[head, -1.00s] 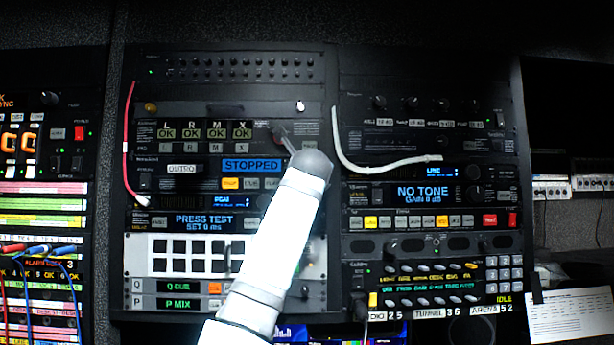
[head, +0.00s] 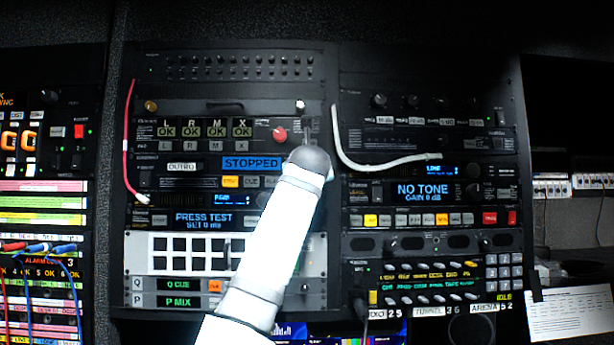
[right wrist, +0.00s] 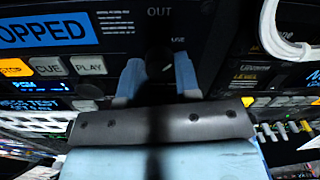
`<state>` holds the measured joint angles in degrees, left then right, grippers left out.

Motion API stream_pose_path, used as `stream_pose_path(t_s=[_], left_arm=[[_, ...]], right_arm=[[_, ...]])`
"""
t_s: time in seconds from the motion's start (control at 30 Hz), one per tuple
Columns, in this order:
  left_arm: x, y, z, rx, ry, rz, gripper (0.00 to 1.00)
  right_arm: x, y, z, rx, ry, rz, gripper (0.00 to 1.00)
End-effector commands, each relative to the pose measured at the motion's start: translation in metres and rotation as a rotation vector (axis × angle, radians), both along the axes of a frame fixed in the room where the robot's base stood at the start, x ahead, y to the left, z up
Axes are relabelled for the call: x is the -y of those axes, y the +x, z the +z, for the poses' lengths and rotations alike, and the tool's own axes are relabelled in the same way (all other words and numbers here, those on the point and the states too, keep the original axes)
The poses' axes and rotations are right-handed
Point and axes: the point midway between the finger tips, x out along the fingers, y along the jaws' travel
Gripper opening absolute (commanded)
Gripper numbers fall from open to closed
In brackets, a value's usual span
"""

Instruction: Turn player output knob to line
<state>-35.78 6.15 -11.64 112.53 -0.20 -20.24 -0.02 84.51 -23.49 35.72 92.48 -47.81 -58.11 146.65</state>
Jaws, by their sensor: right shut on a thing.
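My right gripper (right wrist: 157,74) shows in the right wrist view, its two pale blue fingers closed on the sides of the dark player output knob (right wrist: 160,58). The word OUT is printed above the knob, and a small label, too small to read surely, sits at its upper right. A short light mark shows between the fingers; its exact setting is hard to tell. In the head view my right gripper (head: 308,150) is at the right end of the player unit, whose blue display (head: 252,163) reads STOPPED, and hides the knob. My left gripper is not in view.
A red knob (head: 280,134) sits just above and left of my gripper. A white cable (head: 375,166) hangs close to its right and also shows in the right wrist view (right wrist: 270,30). The PLAY button (right wrist: 88,65) is left of the fingers.

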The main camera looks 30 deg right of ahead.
Motion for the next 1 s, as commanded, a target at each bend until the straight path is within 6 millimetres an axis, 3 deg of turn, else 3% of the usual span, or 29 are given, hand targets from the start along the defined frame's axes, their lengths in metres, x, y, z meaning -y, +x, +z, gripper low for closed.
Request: stream_pose_path(t_s=[0.4,0.43,0.5,0.53,0.83,1.0], left_arm=[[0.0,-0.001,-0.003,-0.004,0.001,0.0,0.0],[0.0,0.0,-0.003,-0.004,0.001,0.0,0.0],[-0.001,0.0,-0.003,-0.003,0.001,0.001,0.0],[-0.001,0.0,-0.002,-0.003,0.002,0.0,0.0],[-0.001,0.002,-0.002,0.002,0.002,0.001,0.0],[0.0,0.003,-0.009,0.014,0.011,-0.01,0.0]], right_arm=[[0.001,0.001,-0.005,-0.006,0.008,0.0,0.07],[0.001,0.001,-0.005,-0.006,0.008,0.0,0.37],[0.0,0.001,-0.004,-0.005,0.008,0.0,0.53],[0.0,0.001,-0.004,-0.004,0.007,0.001,0.56],[-0.001,-0.002,-0.002,0.001,0.004,0.0,0.56],[-0.012,-0.019,-0.005,0.002,0.004,-0.001,0.56]])
